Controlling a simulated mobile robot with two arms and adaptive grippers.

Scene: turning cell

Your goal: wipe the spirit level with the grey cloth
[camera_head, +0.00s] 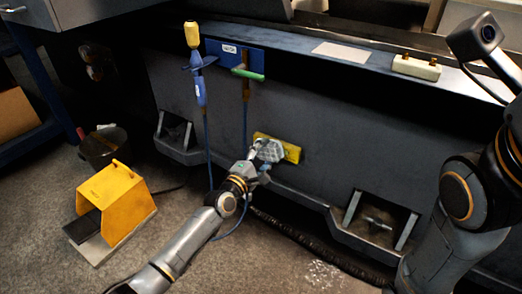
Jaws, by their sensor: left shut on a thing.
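A yellow bar (291,152), which looks like the spirit level, is in front of the dark machine panel, slightly tilted. What holds it up is not clear. My left gripper (262,153) is at its left and middle part, shut on a light grey crumpled thing that looks like the grey cloth (270,148). The cloth overlaps the bar's face in the view and hides part of it. Whether they touch is hard to tell. My right arm stands at the right, with its gripper not identifiable in view.
A yellow foot-pedal housing (110,200) and a dark bucket (103,147) stand on the floor at left. A blue-and-yellow hanging tool (199,90) and a green handle (247,74) are above the left arm. A white block (417,67) lies on the ledge.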

